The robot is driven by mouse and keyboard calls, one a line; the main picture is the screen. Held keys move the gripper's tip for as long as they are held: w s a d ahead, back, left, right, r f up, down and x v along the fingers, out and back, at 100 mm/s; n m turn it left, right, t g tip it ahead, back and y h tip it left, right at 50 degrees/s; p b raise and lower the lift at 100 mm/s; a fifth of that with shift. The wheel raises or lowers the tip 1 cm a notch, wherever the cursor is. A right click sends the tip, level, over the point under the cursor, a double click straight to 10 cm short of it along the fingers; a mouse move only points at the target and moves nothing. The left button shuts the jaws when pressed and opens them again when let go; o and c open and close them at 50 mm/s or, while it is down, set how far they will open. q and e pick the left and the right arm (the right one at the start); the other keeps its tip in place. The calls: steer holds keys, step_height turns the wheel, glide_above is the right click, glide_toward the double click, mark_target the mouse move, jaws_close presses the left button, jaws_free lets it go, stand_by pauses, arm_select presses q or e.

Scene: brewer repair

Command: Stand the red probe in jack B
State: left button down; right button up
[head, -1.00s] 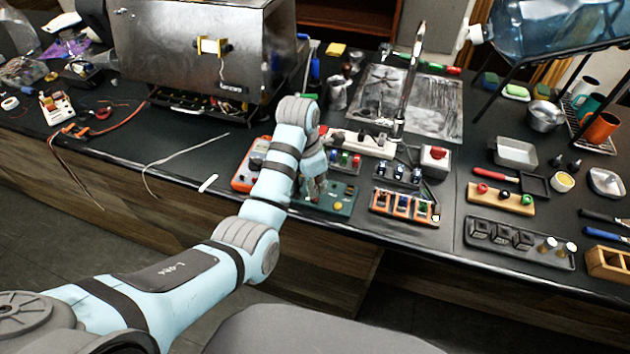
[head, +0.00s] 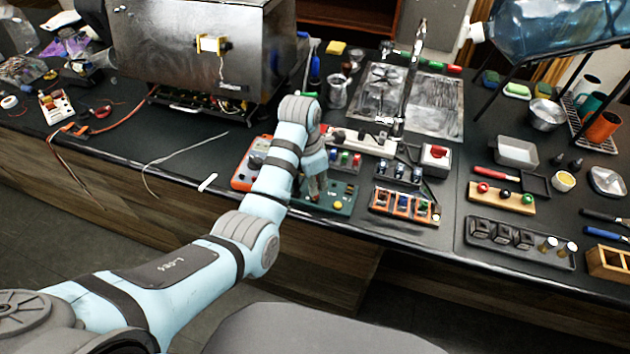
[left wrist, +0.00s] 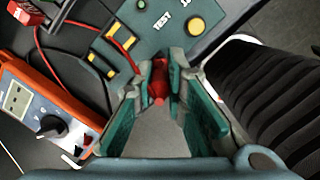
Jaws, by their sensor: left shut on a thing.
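My left gripper (head: 318,194) is over the green test board (head: 342,206) near the counter's front edge. In the left wrist view the teal fingers (left wrist: 160,92) are shut on the red probe (left wrist: 158,78), whose red body shows between the fingertips. The fingers hide its lower end, so I cannot tell whether it is in a jack. The board (left wrist: 176,40) shows the word TEST and a yellow button (left wrist: 195,25). I cannot make out jack B. My right gripper is not in view.
An orange multimeter (head: 243,178) lies left of the board, and a red lead (left wrist: 88,27) runs past the fingers. Trays of small parts (head: 404,206) stand to the right. The steel brewer (head: 200,50) is behind on the left.

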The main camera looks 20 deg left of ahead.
arm_select(q)
steer(key=shift+f, duration=0.15)
steer(key=shift+f, duration=0.25)
steer(key=shift+f, duration=0.25)
stand_by(1.0)
steer(key=c, duration=1.6)
jaws_free()
steer(key=shift+o, duration=0.2)
